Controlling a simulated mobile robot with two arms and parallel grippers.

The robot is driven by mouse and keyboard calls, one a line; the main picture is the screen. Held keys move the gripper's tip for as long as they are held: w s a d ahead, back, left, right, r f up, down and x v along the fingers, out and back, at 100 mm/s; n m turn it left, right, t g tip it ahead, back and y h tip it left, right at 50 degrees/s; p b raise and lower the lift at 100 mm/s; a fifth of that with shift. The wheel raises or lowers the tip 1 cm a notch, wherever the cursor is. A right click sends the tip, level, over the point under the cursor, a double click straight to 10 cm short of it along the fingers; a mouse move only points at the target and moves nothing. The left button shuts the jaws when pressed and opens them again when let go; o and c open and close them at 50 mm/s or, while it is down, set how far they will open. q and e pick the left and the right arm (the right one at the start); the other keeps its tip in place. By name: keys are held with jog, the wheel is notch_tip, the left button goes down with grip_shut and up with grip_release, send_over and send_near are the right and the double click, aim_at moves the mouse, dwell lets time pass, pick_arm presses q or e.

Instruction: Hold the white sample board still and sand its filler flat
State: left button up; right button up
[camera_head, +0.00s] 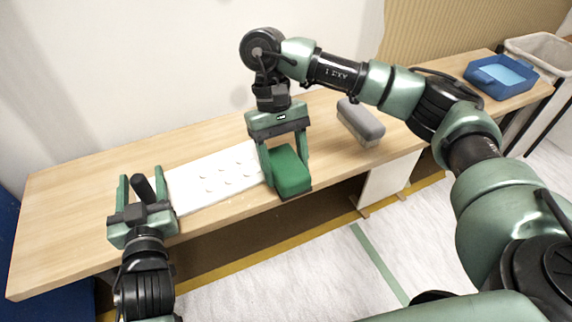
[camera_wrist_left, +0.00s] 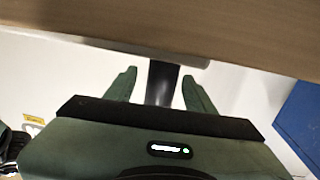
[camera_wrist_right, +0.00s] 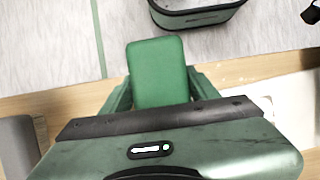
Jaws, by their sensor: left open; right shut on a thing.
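The white sample board (camera_head: 205,182) lies flat on the wooden bench, with several filler spots on its face. A dark upright handle (camera_head: 143,189) stands at its left end; it also shows in the left wrist view (camera_wrist_left: 161,82). My left gripper (camera_head: 141,180) is open, its fingers on either side of this handle with gaps visible. My right gripper (camera_head: 285,163) is shut on a green sanding block (camera_head: 290,174) at the board's right end. The block also fills the right wrist view's middle (camera_wrist_right: 157,72). Whether its underside touches board or bench is hidden.
A grey block (camera_head: 361,122) lies on the bench (camera_head: 60,210) to the right. A blue tray (camera_head: 484,80) with a light-blue inside stands at the far right end, near a pale bin (camera_head: 538,48). A white panel (camera_head: 388,180) stands below the bench. The bench's left end is clear.

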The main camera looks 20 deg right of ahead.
pick_arm(q)
jog(key=shift+w, duration=0.95)
grip_shut()
dwell(1.1)
grip_release()
jog(key=shift+s, duration=0.1)
jog(key=shift+s, duration=0.85)
